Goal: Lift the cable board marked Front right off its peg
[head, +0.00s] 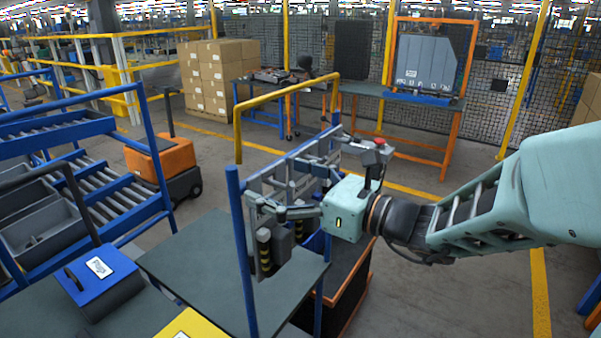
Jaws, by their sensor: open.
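A rack with blue posts (240,250) stands at the middle, and grey boards (268,187) hang along its blue top rail. My gripper (292,190) is open at the rack, its dark fingers pointing left, close in front of the boards. I cannot tell whether a finger touches a board. Grey blocks with black and yellow stripes (264,250) hang below. I cannot read a Front right mark on any board, and the pegs are not clear. My gripper and wrist hide part of the rack's right side.
A dark table (200,262) lies left of the rack. A blue case (98,280) with a white label and a yellow case (188,326) are at the lower left. A yellow rail (280,92) rises behind the rack. An orange cart (160,160) stands on open floor behind.

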